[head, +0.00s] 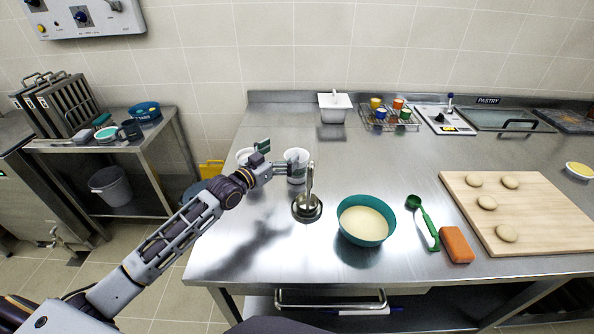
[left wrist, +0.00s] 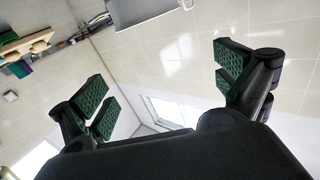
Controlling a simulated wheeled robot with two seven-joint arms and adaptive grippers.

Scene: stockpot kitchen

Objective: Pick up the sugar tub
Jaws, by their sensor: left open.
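Two white tubs stand on the steel counter: one (head: 244,155) to the left of my left gripper and one (head: 299,177) to its right. Both are partly covered by the gripper in the head view, and I cannot read which one is the sugar tub. My left gripper (head: 277,156) is open, with its fingers at about the height of the tubs in the picture. Contact with either tub cannot be told.
A metal stand with an upright handle (head: 307,206) is close in front of the right tub. A teal bowl (head: 366,236), green scoop (head: 424,224), orange block (head: 456,245) and dough board (head: 545,225) lie to the right. A white box (head: 335,107) stands at the back.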

